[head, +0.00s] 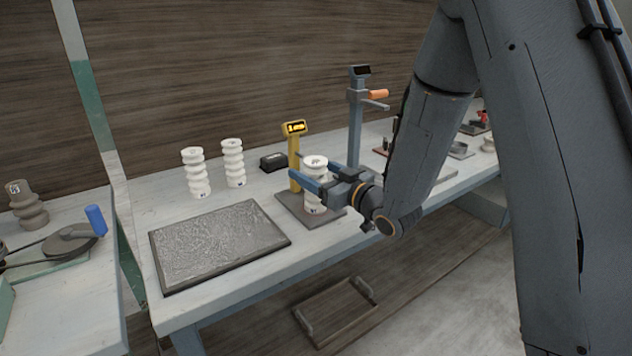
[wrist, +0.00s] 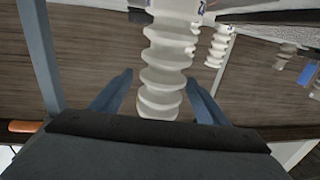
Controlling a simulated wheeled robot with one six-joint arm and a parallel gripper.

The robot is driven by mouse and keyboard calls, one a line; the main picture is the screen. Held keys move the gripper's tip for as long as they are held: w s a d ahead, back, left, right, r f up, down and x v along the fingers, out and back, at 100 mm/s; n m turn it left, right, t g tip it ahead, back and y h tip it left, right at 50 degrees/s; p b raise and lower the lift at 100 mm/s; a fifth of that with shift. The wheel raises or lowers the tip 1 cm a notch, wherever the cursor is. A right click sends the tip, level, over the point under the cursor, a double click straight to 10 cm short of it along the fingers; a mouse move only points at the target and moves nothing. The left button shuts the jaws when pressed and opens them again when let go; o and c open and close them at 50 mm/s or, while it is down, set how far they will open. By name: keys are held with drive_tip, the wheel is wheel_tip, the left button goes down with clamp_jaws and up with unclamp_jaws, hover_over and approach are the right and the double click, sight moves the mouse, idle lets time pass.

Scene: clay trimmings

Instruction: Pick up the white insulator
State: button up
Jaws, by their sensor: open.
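A white ribbed insulator (head: 314,180) stands upright on the grey plate of a yellow scale (head: 294,158). My gripper (head: 303,180) is open, with its blue fingers around the insulator at mid height. In the wrist view the same insulator (wrist: 167,62) appears between the two fingertips (wrist: 160,92), with a gap visible on both sides. Two more white insulators stand on the table to the left, one (head: 195,172) further left and one (head: 233,163) nearer the scale. Part of the insulator on the scale is hidden by my gripper.
A grey textured tray (head: 163,278) lies at the table's front left. A small black box (head: 273,162) sits behind the scale. A grey post with an orange handle (head: 355,125) rises behind my gripper. A brown insulator (head: 27,205) stands on the left bench.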

drive_tip(key=shift+x, duration=1.55)
clamp_jaws()
drive_tip(key=shift+r, duration=0.1)
